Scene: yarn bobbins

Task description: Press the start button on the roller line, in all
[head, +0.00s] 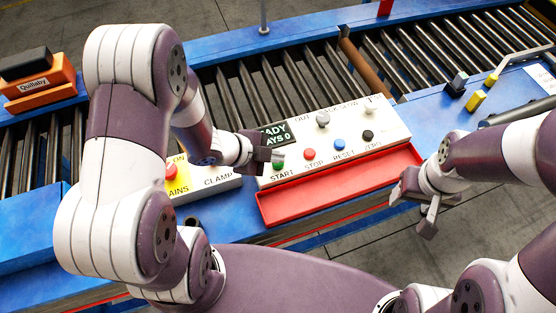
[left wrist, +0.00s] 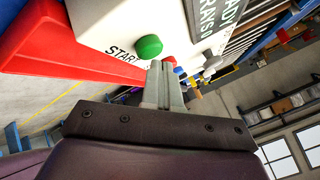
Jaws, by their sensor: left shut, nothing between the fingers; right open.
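The green start button (head: 278,163) sits on the white control box (head: 300,170), above the printed word START. It also shows in the left wrist view (left wrist: 149,46), just beyond and left of my fingertips. My left gripper (head: 268,156) is shut and empty, close to the green button; I cannot tell whether it touches it. Its shut fingers also show in the left wrist view (left wrist: 163,75). My right gripper (head: 425,205) is open and empty, right of the red tray. The roller line (head: 310,80) runs behind the control box.
Red, blue and black buttons stand right of the green one: stop (head: 309,154), reset (head: 339,145), zero (head: 368,135). A red tray (head: 340,188) fronts the box. An orange block (head: 38,85) sits far left.

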